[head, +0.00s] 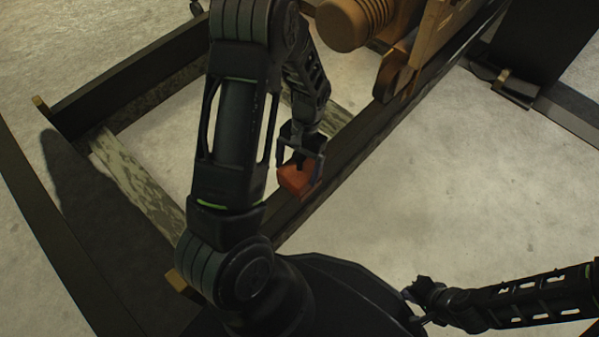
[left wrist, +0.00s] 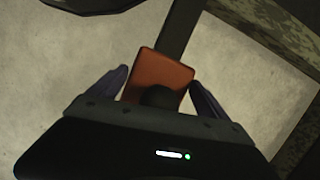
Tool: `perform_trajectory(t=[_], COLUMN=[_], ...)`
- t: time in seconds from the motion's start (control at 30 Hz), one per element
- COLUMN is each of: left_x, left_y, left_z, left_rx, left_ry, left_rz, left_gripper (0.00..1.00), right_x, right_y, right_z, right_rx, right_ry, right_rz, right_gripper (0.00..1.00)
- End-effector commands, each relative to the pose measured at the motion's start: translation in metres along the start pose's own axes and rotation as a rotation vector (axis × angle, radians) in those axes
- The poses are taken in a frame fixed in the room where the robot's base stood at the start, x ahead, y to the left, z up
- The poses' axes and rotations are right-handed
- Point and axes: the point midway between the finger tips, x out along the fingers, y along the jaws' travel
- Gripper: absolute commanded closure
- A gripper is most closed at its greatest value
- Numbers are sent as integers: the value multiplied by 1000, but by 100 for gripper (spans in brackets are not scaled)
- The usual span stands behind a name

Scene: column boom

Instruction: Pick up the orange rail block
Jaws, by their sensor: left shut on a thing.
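The orange rail block (head: 296,181) shows in the head view at the near side of a dark rail. My left gripper (head: 301,172) reaches down over it and is shut on it. In the left wrist view the block (left wrist: 158,72) lies between the two fingers (left wrist: 158,90), with a dark round knob on it partly hidden by the gripper body. I cannot tell whether the block touches the rail or is just above it. My right gripper (head: 412,303) is at the lower right, open and empty, far from the block.
The dark rail (head: 352,150) runs diagonally up to an orange-brown machine with a cylinder (head: 345,24). A dark beam (head: 140,88) and a worn mottled beam (head: 130,180) lie to the left. A dark post (head: 545,45) stands upper right.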

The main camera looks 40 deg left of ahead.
Motion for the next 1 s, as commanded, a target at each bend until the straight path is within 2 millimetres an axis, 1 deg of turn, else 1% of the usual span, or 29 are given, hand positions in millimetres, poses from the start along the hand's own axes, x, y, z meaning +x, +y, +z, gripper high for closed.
perform_trajectory(t=[0.03,0.07,0.43,0.7,0.77,0.87,1.0], left_x=[0,0,0,-2,-5,-14,-35], left_y=[0,0,-1,0,0,0,0], left_z=[0,0,0,0,1,3,8], left_rx=[-1,-1,-1,-1,-1,-1,0], left_ry=[0,0,0,1,1,3,3], left_rz=[0,0,0,0,0,0,0], left_gripper=[52,54,84,86,87,87,87], right_x=[0,0,0,-1,-3,-8,-19], right_y=[0,0,0,0,-1,-2,-6], right_z=[0,0,0,0,0,0,1], right_rx=[0,0,0,0,0,0,-1], right_ry=[0,0,0,0,-1,-3,-7], right_rz=[0,0,0,0,0,0,0], right_gripper=[100,100,100,100,100,100,100])
